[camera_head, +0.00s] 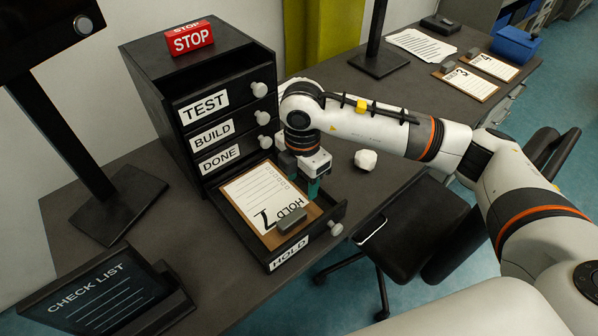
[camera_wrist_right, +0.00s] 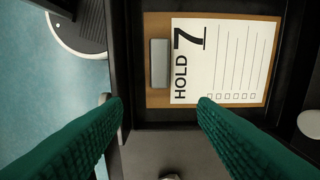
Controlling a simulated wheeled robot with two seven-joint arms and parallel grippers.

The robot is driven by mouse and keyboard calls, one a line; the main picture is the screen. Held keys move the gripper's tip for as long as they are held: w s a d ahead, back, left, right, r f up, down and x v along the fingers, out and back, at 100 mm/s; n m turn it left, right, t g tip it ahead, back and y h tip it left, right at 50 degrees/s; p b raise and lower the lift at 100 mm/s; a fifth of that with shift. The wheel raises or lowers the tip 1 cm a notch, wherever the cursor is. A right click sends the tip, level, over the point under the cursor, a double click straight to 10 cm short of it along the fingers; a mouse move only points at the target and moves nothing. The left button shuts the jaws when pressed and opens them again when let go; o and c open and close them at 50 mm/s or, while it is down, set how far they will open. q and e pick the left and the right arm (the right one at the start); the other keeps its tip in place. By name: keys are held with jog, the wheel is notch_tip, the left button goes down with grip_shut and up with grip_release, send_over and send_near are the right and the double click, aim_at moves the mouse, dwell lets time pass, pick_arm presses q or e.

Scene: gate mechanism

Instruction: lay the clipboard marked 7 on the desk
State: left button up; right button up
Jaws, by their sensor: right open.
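The clipboard marked 7 (camera_head: 262,203) lies flat in the open HOLD drawer (camera_head: 325,221). It has a brown board, a white sheet reading HOLD 7 and a grey clip (camera_head: 291,222) toward the drawer front. In the right wrist view the clipboard (camera_wrist_right: 272,60) lies just beyond my fingertips. My right gripper (camera_head: 300,177) is open and empty, with teal fingers, at the drawer's right side near the clipboard's long edge. Its fingers (camera_wrist_right: 161,104) are spread in the wrist view, with nothing between them gripped. My left gripper is not in view.
The black cabinet (camera_head: 150,85) has closed drawers TEST, BUILD and DONE, with a red STOP block (camera_head: 189,38) on top. A white lump (camera_head: 366,160) sits on the desk (camera_head: 340,185) right of my gripper. Clipboards 3 (camera_head: 466,84) and 4 (camera_head: 492,66) lie far right. A chair (camera_head: 400,235) stands in front.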

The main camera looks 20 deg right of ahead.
aim_at(301, 211)
notch_tip(301, 211, down, 10)
jog(key=shift+a+f, duration=0.1)
jog(key=shift+f, duration=0.45)
jog(key=c, duration=1.1)
jog(key=shift+s+d+r+p, duration=0.25)
jog(key=shift+s+r+p, duration=0.1)
jog(key=shift+s+p, duration=0.3)
jog(key=shift+r+p, duration=2.6)
jog(key=shift+r, duration=0.8)
